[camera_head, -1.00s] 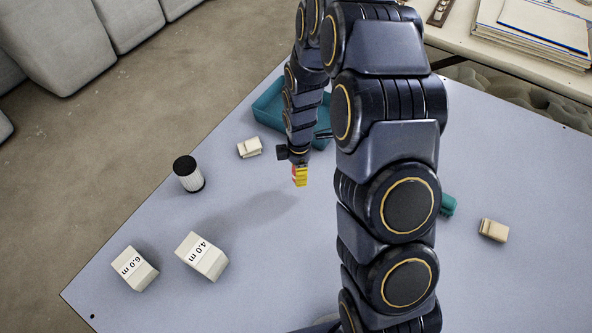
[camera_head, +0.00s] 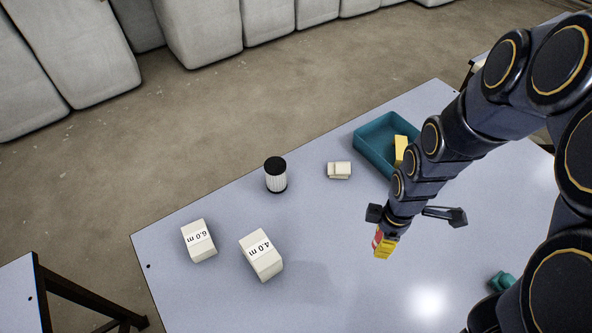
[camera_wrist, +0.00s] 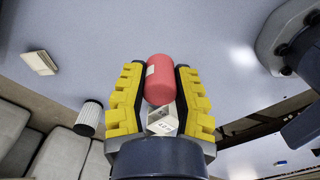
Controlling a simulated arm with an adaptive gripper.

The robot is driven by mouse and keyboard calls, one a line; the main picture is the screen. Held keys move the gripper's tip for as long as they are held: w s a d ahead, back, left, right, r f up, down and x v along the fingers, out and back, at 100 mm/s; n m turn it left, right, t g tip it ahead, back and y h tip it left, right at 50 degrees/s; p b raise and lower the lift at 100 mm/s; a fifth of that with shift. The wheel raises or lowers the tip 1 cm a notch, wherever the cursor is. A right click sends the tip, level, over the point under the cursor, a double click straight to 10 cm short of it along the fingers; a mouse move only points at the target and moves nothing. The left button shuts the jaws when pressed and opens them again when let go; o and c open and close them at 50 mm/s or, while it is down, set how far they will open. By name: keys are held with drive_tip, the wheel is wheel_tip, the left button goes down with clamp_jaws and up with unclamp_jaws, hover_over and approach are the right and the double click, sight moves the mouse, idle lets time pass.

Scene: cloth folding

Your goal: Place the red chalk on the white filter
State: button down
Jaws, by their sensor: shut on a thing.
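The red chalk (camera_wrist: 160,79) is a short red cylinder held between the yellow fingertips of my gripper (camera_wrist: 160,96) in the wrist view. In the head view, my gripper (camera_head: 384,245) is shut on it above the table, and only a bit of red shows. The white filter (camera_head: 276,178) is a ribbed white cylinder with a black cap, upright on the table. It is up and left of my gripper, well apart from it. The wrist view also shows the filter (camera_wrist: 89,117) at lower left.
White blocks marked 6.0 m (camera_head: 198,241) and 4.0 m (camera_head: 262,255) lie left of my gripper. A cream block (camera_head: 339,170) sits between the filter and a teal tray (camera_head: 366,150), which holds a yellow block (camera_head: 401,151). A teal object (camera_head: 502,281) is at right.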

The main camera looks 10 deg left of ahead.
drive_tip(key=w+a+r, duration=0.4)
drive_tip(key=a, duration=0.5)
drive_tip(key=w+a+r, duration=0.3)
drive_tip(key=a+r, duration=0.2)
drive_tip(key=a, duration=0.4)
hover_over(275, 165)
drive_tip(key=shift+n, duration=0.4)
drive_tip(key=f, duration=0.9)
drive_tip(key=shift+s+d, duration=0.2)
drive_tip(key=shift+s, duration=0.05)
drive_tip(key=shift+w+a+f, duration=0.15)
drive_tip(key=shift+w+f, duration=0.2)
drive_tip(key=shift+f, duration=1.65)
